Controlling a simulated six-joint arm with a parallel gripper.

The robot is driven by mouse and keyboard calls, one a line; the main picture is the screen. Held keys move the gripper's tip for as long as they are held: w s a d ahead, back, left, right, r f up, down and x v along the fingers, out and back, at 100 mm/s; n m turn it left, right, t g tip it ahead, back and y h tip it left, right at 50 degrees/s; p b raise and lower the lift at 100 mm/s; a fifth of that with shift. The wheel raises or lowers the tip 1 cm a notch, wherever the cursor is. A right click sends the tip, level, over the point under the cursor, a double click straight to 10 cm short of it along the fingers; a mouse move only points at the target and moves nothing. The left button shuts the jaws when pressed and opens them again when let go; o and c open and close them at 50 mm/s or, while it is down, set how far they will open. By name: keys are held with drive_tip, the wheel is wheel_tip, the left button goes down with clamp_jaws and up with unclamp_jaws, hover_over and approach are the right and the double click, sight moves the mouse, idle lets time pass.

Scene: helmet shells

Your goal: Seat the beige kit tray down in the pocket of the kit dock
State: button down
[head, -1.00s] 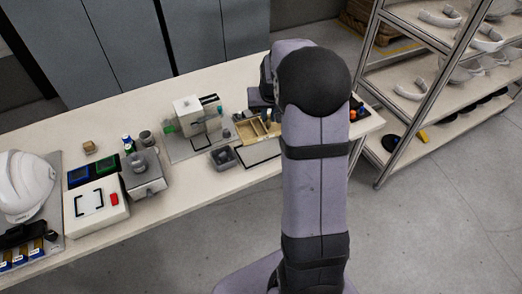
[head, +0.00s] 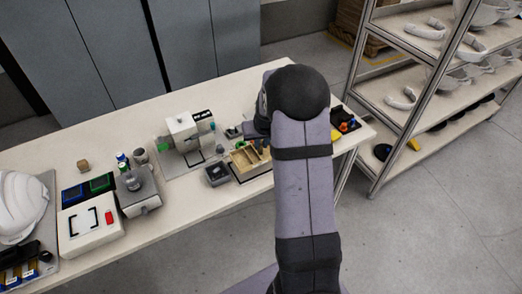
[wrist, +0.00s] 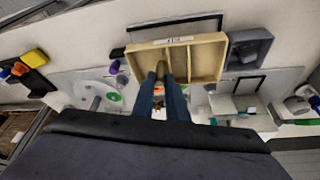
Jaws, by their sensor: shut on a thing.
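The beige kit tray (head: 243,160) is an open, compartmented box with a small label on one wall; it also shows in the wrist view (wrist: 205,60). My gripper (wrist: 161,78) is shut on the tray, its two blue fingers reaching into it at an inner wall. A dark rectangular outline (wrist: 175,27), apparently the kit dock's pocket, shows past the tray's labelled edge. The tray covers the rest of it. Whether the tray touches the dock or hangs above it, I cannot tell. In the head view my arm hides the fingers and the tray's right side.
A grey bin (head: 217,173) stands close beside the tray, at its right in the wrist view (wrist: 247,48). A white fixture (head: 184,130) stands left of the tray in the head view. A dark tray with orange and yellow items (head: 345,122) lies at the table's right end.

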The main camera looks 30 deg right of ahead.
sight(261, 151)
drive_tip(key=shift+f+p, duration=0.45)
drive_tip(key=shift+f, duration=1.65)
drive_tip(key=shift+f, duration=0.2)
drive_tip(key=c, duration=1.8)
unclamp_jaws()
drive_tip(key=shift+o, duration=0.2)
drive_tip(key=shift+r, duration=0.2)
drive_tip(key=shift+r, duration=0.15)
drive_tip(key=b+v, duration=0.3)
drive_tip(key=v, duration=0.8)
drive_tip(key=shift+s+r, duration=0.3)
